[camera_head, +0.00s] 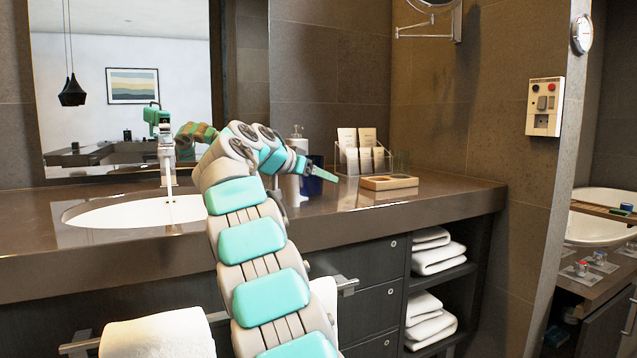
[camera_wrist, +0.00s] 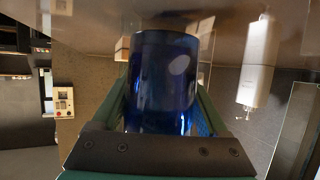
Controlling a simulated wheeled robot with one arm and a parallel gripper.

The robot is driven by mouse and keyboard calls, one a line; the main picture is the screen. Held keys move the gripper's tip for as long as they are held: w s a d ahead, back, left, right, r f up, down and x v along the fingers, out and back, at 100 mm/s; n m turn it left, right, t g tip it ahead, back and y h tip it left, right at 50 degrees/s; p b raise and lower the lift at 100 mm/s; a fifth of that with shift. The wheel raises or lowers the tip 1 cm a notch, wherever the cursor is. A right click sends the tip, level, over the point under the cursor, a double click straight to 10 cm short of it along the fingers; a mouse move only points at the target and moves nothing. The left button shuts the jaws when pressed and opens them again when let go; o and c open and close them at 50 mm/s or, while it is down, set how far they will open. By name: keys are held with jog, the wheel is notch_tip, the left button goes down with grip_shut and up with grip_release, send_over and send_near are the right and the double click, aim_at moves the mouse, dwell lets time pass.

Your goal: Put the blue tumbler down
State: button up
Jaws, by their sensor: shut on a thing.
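The blue tumbler (camera_wrist: 163,85) fills the middle of the wrist view, dark blue and glossy, between the two fingers of my gripper (camera_wrist: 160,100). My gripper is shut on it. In the head view, my gripper (camera_head: 316,172) is over the vanity counter (camera_head: 440,197), to the right of the white soap dispenser (camera_head: 297,150). The tumbler (camera_head: 313,187) shows there only as a dark blue patch, partly hidden behind a finger. I cannot tell whether its base touches the counter.
A wooden tray (camera_head: 389,183) with clear glass on it stands right of my gripper. A card holder (camera_head: 347,160) is behind. The sink (camera_head: 130,212) lies to the left. The counter's right front part is clear. The dispenser also shows in the wrist view (camera_wrist: 257,65).

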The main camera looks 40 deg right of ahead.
jog(key=shift+f, duration=0.3)
jog(key=shift+f, duration=0.1)
jog(key=shift+f, duration=0.15)
jog(key=o, duration=1.4)
jog(key=shift+r, duration=0.2)
jog(key=shift+a+r, duration=0.1)
jog(key=shift+a, duration=0.05)
jog(key=v, duration=1.1)
jog(key=shift+s+a, duration=0.15)
jog(key=shift+a, duration=0.2)
